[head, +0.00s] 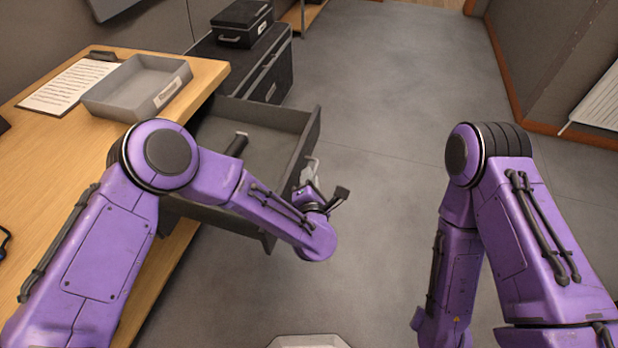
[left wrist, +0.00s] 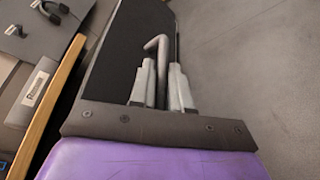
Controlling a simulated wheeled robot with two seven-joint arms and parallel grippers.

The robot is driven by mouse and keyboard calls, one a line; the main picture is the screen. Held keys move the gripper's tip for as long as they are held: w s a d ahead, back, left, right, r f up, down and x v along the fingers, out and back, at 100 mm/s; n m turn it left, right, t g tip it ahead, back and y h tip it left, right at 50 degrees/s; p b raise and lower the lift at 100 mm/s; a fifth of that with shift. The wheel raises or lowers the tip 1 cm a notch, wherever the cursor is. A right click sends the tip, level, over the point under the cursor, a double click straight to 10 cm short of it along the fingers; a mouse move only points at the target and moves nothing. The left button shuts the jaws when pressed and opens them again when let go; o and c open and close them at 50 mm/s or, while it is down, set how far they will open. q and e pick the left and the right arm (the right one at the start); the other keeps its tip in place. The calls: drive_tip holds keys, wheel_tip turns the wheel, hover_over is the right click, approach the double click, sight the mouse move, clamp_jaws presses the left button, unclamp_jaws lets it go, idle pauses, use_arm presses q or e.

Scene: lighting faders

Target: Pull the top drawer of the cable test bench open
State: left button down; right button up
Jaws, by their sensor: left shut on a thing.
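The top drawer (head: 262,113) of the cable test bench (head: 200,80) stands pulled well out, its grey interior showing from above. Its front faces right, with a light metal handle (head: 311,165) on it. My left gripper (head: 309,182) is at that handle, partly hidden by my wrist. In the left wrist view the two pale fingers (left wrist: 161,85) are shut on the bent grey handle (left wrist: 157,48), against the dark drawer front (left wrist: 125,60). My right arm shows at the right, but its gripper is out of the picture.
A dark cylindrical object (head: 237,144) lies in the drawer. A grey tray (head: 137,88) and a printed sheet (head: 68,86) lie on the wooden top. Black cases (head: 245,60) stand beyond the drawer. The floor (head: 400,90) to the right is clear.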

use_arm(q)
drive_tip(key=shift+s+f, duration=0.1)
drive_tip(key=shift+f, duration=0.1)
drive_tip(key=c, duration=1.4)
unclamp_jaws()
drive_tip(key=shift+c, duration=0.2)
drive_tip(key=shift+r, duration=0.1)
drive_tip(key=v, duration=1)
drive_tip(key=shift+s, duration=0.25)
drive_tip(key=shift+a, duration=0.1)
